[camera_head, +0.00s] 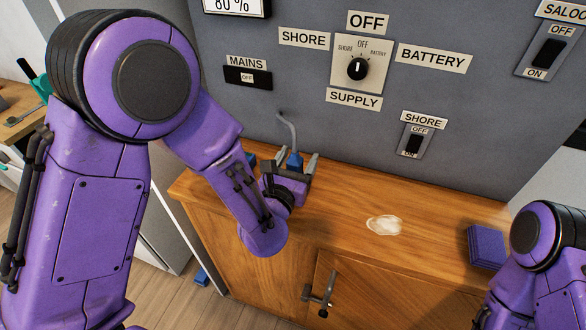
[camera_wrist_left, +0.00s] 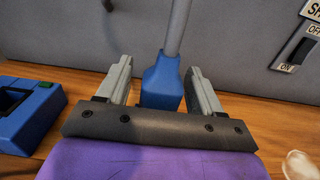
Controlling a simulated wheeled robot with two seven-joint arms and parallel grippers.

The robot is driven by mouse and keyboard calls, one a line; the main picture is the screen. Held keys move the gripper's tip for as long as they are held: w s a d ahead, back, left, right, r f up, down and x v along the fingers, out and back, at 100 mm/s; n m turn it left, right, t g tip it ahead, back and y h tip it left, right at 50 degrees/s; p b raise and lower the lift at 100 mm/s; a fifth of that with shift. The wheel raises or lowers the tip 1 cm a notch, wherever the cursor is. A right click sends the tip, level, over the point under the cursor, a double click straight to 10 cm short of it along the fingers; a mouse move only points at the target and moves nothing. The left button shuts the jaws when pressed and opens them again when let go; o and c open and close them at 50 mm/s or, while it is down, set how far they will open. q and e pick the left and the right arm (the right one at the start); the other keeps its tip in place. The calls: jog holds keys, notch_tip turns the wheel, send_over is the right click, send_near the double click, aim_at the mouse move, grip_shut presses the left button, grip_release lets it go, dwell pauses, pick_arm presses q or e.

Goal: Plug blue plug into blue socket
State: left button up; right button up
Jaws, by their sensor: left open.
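The blue plug (camera_head: 295,160) is at the back of the wooden counter by the grey wall panel, with a grey cable rising from it. In the left wrist view the plug (camera_wrist_left: 162,84) stands upright between the two fingers of my left gripper (camera_wrist_left: 160,70). The gripper is open, with a gap visible on each side of the plug. In the head view my left gripper (camera_head: 297,162) points toward the wall. A blue box with a dark recess (camera_wrist_left: 22,115), seemingly the blue socket, sits left of the gripper; only a sliver (camera_head: 251,158) shows in the head view. My right gripper is not visible.
The grey panel (camera_head: 310,115) behind carries labelled switches and a rotary knob (camera_head: 358,68). A pale patch (camera_head: 384,225) lies on the counter (camera_head: 345,200). A purple-blue block (camera_head: 486,247) sits at right near my right arm. The middle of the counter is mostly clear.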

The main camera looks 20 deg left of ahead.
aim_at(294, 156)
pick_arm(q)
jog(key=shift+w+f, duration=0.15)
jog(key=c, duration=1.1)
jog(key=shift+r, duration=0.55)
notch_tip(294, 156, up, 3)
jog(key=shift+f, duration=0.2)
jog(key=s+d+r+p, duration=0.5)
jog(key=s+r+p, duration=0.1)
jog(key=s+p, duration=0.1)
jog(key=s+d+r+p, duration=0.3)
jog(key=s, duration=0.1)
jog(key=shift+d+r+p, duration=0.2)
jog(key=shift+d+p, duration=0.15)
